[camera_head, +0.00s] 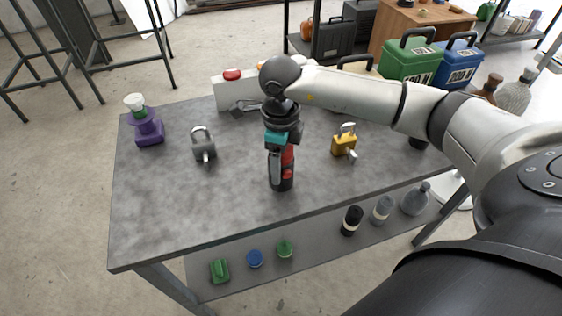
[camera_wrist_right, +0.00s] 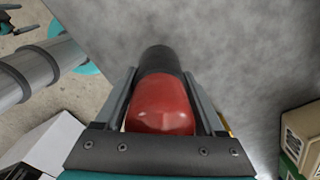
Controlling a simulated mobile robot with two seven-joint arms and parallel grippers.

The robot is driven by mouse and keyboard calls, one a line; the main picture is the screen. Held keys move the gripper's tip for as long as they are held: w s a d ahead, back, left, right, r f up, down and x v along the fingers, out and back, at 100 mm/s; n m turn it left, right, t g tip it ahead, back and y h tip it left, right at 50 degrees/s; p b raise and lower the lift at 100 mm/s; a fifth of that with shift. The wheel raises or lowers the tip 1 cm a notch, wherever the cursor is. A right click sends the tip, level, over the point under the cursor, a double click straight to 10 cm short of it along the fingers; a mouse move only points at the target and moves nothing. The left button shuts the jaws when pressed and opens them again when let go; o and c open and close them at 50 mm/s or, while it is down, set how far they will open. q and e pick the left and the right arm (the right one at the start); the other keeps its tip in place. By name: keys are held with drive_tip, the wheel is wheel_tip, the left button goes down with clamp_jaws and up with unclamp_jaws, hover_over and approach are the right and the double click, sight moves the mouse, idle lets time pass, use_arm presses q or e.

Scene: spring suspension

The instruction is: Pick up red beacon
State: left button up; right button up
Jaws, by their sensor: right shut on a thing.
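The red beacon (camera_head: 288,172) has a red top and a dark base and is upright at the middle of the grey table (camera_head: 215,215), near its front edge. My right gripper (camera_head: 280,178) points down over it, with its fingers on either side. In the right wrist view the red dome (camera_wrist_right: 162,105) and dark base (camera_wrist_right: 160,60) lie between the two fingers, and the gripper is shut on the beacon. I cannot tell whether its base touches the table.
A grey padlock (camera_head: 204,147) and a purple item (camera_head: 148,130) stand to the left. A yellow padlock (camera_head: 344,143) stands to the right. A white box with a red button (camera_head: 232,88) is at the back. Bottles and small items lie on the lower shelf (camera_head: 320,255).

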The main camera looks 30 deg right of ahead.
drive_tip(key=c, duration=0.4)
drive_tip(key=shift+o, duration=0.2)
drive_tip(key=shift+r, duration=0.15)
